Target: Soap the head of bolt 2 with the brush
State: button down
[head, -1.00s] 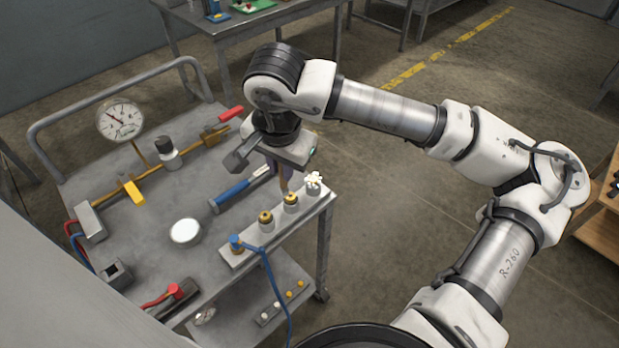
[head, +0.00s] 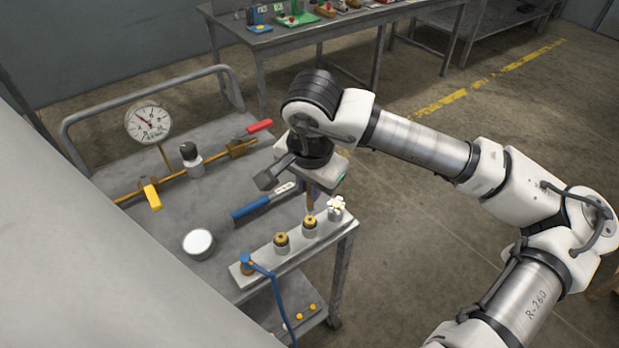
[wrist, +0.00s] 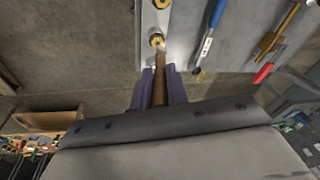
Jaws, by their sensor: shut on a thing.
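My gripper (head: 313,187) is shut on the brush (head: 311,201), whose brown shaft points down; its purple fingers (wrist: 158,90) show in the wrist view. The brush end is just above or beside the right brass bolt (head: 309,226); contact cannot be told. In the wrist view, the brush (wrist: 160,68) reaches close to this bolt's head (wrist: 157,40). A second brass bolt (head: 281,242) stands left of it on the grey strip (head: 262,263). White foam (head: 336,205) covers the fitting at the strip's right end. I see no bolt numbers.
A round pot with white contents (head: 198,243) stands on the cart (head: 228,210). A blue-handled tool (head: 262,203) lies behind the strip. A blue hose (head: 275,290) hangs from the strip's left fitting. A gauge (head: 149,122) and brass pipe (head: 168,178) stand farther back.

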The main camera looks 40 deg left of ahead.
jog(key=shift+f, duration=0.65)
jog(key=shift+b, duration=0.7)
jog(key=shift+f+b, duration=0.7)
jog(key=shift+b, duration=0.6)
dwell(0.8)
jog(key=shift+s+b, duration=0.15)
jog(key=shift+b, duration=0.15)
jog(key=shift+s+a, duration=0.15)
jog(key=shift+s, duration=0.1)
dwell(0.3)
jog(key=shift+b, duration=0.3)
jog(key=shift+w+b, duration=0.3)
jog(key=shift+w, duration=0.1)
